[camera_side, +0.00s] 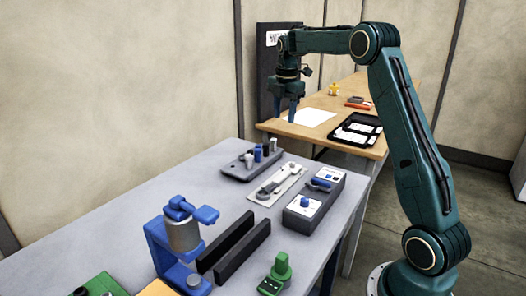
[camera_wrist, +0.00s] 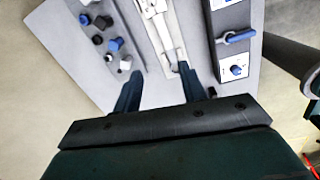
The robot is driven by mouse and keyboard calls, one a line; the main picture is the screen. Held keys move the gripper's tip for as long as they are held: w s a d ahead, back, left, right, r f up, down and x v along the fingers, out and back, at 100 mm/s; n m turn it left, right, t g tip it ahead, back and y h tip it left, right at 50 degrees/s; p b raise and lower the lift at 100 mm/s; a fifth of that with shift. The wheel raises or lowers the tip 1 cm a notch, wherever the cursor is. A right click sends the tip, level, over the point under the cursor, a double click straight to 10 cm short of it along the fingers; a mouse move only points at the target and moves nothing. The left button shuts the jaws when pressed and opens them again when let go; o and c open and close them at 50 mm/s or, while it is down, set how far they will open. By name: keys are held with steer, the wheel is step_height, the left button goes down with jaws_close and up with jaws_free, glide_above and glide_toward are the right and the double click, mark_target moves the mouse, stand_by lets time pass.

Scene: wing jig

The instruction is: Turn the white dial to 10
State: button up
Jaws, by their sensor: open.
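A dark grey control box (camera_side: 322,208) stands on the grey table, with a small blue knob (camera_side: 305,203) on a white dial face at its near end. The knob and its white face also show in the wrist view (camera_wrist: 236,70), at the right. The markings are too small to read, so I cannot tell the dial's setting.
A blue lever (camera_side: 320,184) sits on the same box. Beside it are a pale plate with a tool (camera_side: 276,184) and a block with several pegs (camera_side: 250,165). Black rails (camera_side: 235,246), a blue fixture (camera_side: 180,240) and a green part (camera_side: 276,272) stand nearer.

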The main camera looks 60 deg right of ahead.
mark_target(292, 164)
steer(key=d+f+n, duration=0.3)
steer(key=d+f, duration=0.4)
steer(key=d, duration=0.1)
steer(key=shift+w+d+f+n+g+y, duration=0.15)
steer(key=shift+w+d+n+g+y, duration=0.15)
steer(key=shift+w+g, duration=0.15)
steer(key=shift+f, duration=0.1)
step_height(292, 164, down, 14)
steer(key=shift+s+r, duration=0.15)
steer(key=shift+r, duration=0.05)
jaws_close()
